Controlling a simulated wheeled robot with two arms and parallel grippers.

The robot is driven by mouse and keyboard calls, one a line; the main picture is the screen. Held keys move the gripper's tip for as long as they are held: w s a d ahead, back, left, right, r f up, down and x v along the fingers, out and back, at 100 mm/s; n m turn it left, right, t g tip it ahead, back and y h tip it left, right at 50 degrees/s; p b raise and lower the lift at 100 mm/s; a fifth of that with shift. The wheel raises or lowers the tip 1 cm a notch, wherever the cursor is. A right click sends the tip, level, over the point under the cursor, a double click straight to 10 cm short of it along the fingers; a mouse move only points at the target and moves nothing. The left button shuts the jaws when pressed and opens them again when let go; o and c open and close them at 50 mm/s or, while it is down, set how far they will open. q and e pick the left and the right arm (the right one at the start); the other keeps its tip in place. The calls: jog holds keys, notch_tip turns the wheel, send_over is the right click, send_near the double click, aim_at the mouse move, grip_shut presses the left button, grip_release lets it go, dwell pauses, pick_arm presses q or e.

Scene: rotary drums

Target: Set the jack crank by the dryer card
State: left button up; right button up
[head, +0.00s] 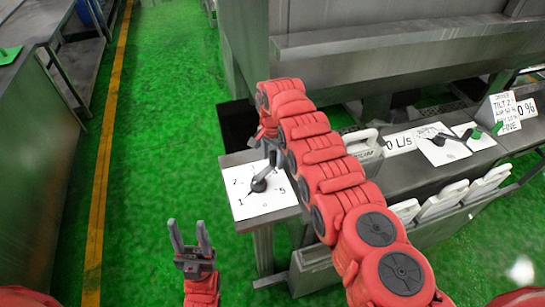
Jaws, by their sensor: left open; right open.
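A white dial plate (245,207) with numbers lies on the near left end of the grey bench. A dark crank (259,184) sits on it, its arm angled up and right in the picture. My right gripper (271,153) is open, over the crank's outer end; whether it touches the handle cannot be told. My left gripper (188,232) is open and empty, above the green floor. The dryer card (503,110) stands at the far right of the bench; it reads "TILT 2" and "FINE", with other lines too small to read.
A second plate with a black lever (438,139) and a third with a green-tipped handle (470,133) lie further right. A large grey machine (400,50) stands behind. Green floor (165,120) is clear at left.

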grip_shut()
dwell(1.3)
